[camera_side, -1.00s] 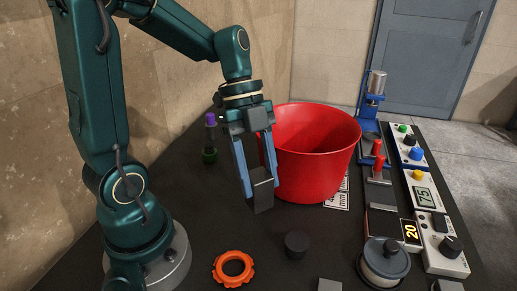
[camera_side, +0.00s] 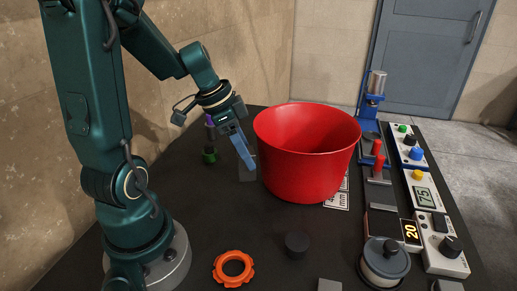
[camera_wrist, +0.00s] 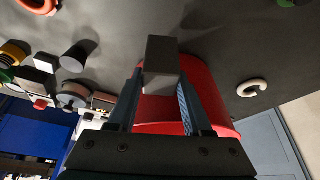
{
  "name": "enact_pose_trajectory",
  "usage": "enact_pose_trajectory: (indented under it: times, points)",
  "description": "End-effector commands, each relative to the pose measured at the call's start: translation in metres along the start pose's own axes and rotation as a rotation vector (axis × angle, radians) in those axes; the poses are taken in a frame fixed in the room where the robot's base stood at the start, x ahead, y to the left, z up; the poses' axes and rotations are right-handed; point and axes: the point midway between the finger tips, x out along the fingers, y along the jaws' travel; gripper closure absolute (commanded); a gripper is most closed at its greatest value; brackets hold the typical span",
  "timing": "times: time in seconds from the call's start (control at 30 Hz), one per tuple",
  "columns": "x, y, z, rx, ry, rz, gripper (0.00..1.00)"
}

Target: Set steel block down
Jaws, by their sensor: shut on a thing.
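My gripper (camera_side: 247,164) is beside the left wall of the red bucket, low over the dark table. It is shut on the steel block (camera_side: 247,174), a dark grey rectangular piece. In the wrist view the steel block (camera_wrist: 162,60) sits between the blue fingers of my gripper (camera_wrist: 160,88), with its far part reaching beyond the tips. In the side view the block is partly hidden by a finger. I cannot tell whether its underside touches the table.
The large red bucket (camera_side: 308,165) stands right of my gripper. An orange ring (camera_side: 233,268) and a black cylinder (camera_side: 297,244) lie in front. Instruments line the right edge. The table between is clear.

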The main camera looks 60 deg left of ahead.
Motion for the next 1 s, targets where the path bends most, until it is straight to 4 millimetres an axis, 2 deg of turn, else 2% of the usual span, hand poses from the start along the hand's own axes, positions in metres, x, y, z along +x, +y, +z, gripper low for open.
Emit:
enact_pose_trajectory:
  times: [0.03,0.3,0.57,1.0]
  points:
    - [-0.002,-0.013,0.001,-0.011,0.002,-0.007,1.00]
    - [-0.008,-0.063,-0.002,-0.059,0.002,-0.028,1.00]
    - [-0.013,-0.108,-0.007,-0.126,0.002,-0.056,1.00]
    - [-0.016,-0.176,-0.027,-0.278,0.002,-0.119,1.00]
